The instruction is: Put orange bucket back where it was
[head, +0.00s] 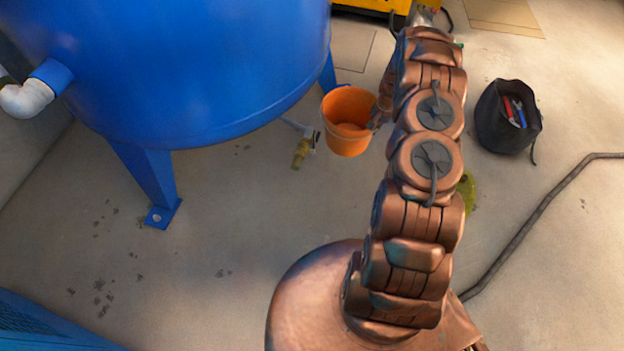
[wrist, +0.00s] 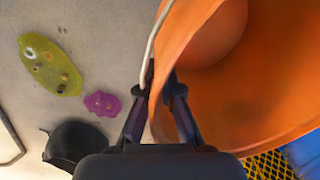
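The orange bucket (head: 345,142) is beside the blue tank in the head view, to the right of the drain valve. It fills the right of the wrist view (wrist: 262,80), with its pale wire handle (wrist: 150,45) along the near side. My gripper (wrist: 161,78) has one dark finger outside the bucket wall and one inside, pinching it near the rim. In the head view my arm hides most of the gripper. I cannot tell whether the bucket's base touches the floor.
The blue tank (head: 210,60) stands on legs at left, with a brass valve (head: 301,153) below it. A black tool bag (head: 508,118) and a dark hose (head: 545,215) lie right. The wrist view shows a yellow-green patch (wrist: 52,65) and a purple patch (wrist: 102,103).

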